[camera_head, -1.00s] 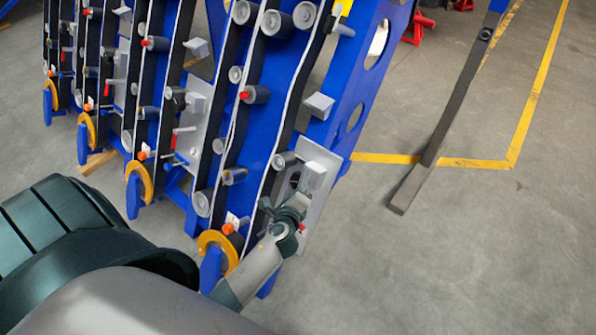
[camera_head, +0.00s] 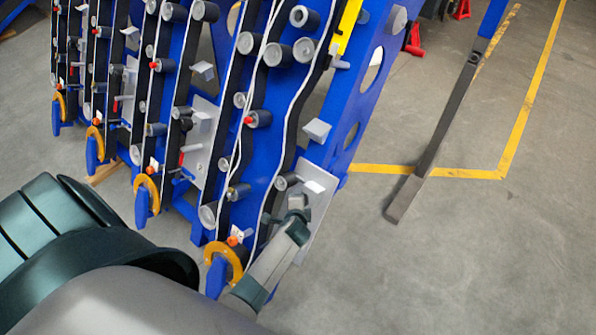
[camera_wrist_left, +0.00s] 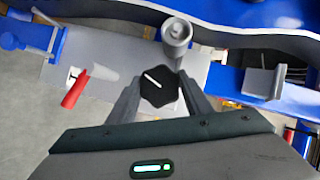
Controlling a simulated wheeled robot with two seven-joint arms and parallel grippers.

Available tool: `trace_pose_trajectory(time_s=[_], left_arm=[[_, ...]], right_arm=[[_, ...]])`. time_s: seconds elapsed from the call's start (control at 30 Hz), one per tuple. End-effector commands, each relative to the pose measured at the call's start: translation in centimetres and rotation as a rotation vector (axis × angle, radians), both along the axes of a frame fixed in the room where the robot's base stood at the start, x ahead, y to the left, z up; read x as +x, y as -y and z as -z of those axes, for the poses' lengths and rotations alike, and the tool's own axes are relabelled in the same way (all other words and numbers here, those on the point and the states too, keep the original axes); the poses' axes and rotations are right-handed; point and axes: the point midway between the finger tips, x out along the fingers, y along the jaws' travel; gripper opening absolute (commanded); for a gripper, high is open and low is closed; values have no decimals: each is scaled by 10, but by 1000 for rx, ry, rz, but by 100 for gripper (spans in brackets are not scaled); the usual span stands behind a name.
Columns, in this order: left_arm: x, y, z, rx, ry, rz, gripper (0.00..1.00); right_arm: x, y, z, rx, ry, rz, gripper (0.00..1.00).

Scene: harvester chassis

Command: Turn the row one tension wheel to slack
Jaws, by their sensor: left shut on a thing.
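The tension wheel, a black faceted knob (camera_wrist_left: 159,88) with a white line across its face, sits on a grey plate (camera_wrist_left: 112,68) in the left wrist view. Its white line slants from upper left to lower right. My left gripper (camera_wrist_left: 158,96) has a finger on each side of the knob and is shut on it. In the head view my left gripper (camera_head: 298,207) is at the grey plate (camera_head: 318,190) at the lower end of the nearest blue row. It hides the knob there. My right gripper is not in view.
A grey roller (camera_wrist_left: 176,33) stands close above the knob, and a red-handled lever (camera_wrist_left: 75,88) is to its left. A grey block (camera_wrist_left: 264,82) is to the right. An orange ring (camera_head: 224,262) is beside my left arm. Open floor (camera_head: 460,260) lies to the right.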

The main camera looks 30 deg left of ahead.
Motion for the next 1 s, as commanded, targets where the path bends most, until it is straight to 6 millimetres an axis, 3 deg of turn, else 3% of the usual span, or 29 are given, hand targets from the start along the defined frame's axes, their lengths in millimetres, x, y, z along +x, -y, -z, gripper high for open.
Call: trace_pose_trajectory(time_s=[0.2, 0.67, 0.7, 0.77, 1.0], left_arm=[[0, -1, -1, -66, -7, -40, 23], [-1, -1, 1, -85, -8, -51, 23], [-1, -1, 1, -85, -8, -51, 48], [-1, -1, 1, -84, -7, -51, 62], [0, -1, 1, -84, -7, -49, 64]], right_arm=[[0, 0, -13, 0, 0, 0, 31], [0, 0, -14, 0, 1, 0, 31], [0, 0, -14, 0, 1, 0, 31], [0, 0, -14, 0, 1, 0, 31], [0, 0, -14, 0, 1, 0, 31]])
